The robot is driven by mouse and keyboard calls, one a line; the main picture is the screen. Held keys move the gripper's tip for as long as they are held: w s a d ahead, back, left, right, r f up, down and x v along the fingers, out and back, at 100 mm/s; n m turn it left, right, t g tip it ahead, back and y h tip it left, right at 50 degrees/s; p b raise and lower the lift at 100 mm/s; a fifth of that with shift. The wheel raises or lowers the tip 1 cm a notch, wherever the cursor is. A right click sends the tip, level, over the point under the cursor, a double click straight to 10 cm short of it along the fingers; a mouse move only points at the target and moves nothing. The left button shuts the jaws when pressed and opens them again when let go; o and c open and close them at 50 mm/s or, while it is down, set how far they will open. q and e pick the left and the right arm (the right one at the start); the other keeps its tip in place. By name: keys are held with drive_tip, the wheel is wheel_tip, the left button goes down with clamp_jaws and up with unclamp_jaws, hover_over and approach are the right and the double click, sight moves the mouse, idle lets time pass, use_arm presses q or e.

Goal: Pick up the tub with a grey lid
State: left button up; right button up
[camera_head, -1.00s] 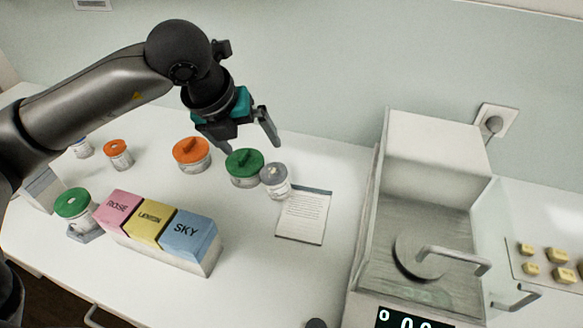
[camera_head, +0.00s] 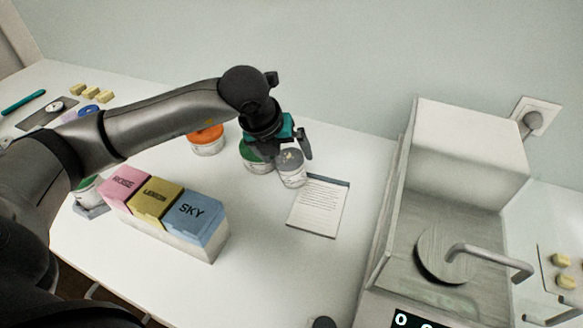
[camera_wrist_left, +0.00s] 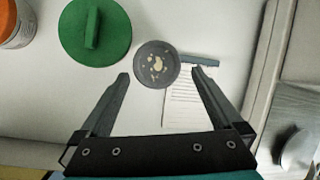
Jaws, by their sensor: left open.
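The tub with a grey lid (camera_head: 291,169) stands upright on the white table, beside a larger tub with a green lid (camera_head: 257,160). In the left wrist view its round grey lid (camera_wrist_left: 156,64), with pale specks, lies just beyond and between my fingertips. My left gripper (camera_head: 290,146) is open and empty, close above and behind the grey-lidded tub in the head view. It also shows in the left wrist view (camera_wrist_left: 160,75). The gripper partly hides the green-lidded tub in the head view. My right gripper is not in view.
An orange-lidded tub (camera_head: 206,140) stands to the left. A notepad (camera_head: 319,206) lies right of the grey-lidded tub. A box with ROSE, LEMON and SKY blocks (camera_head: 190,237) is in front. A large scale-like machine (camera_head: 462,160) stands at right.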

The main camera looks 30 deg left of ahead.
sight(288, 158)
use_arm(q)
drive_tip(key=shift+x, duration=2.65)
drive_tip(key=shift+a, duration=0.25)
drive_tip(key=shift+c, duration=0.2)
drive_tip(key=shift+r, duration=0.1)
drive_tip(key=c, duration=1.3)
drive_tip(key=shift+r, duration=0.1)
wheel_tip(288, 158, up, 20)
drive_tip(key=shift+f+p, duration=0.15)
drive_tip(key=shift+p, duration=0.6)
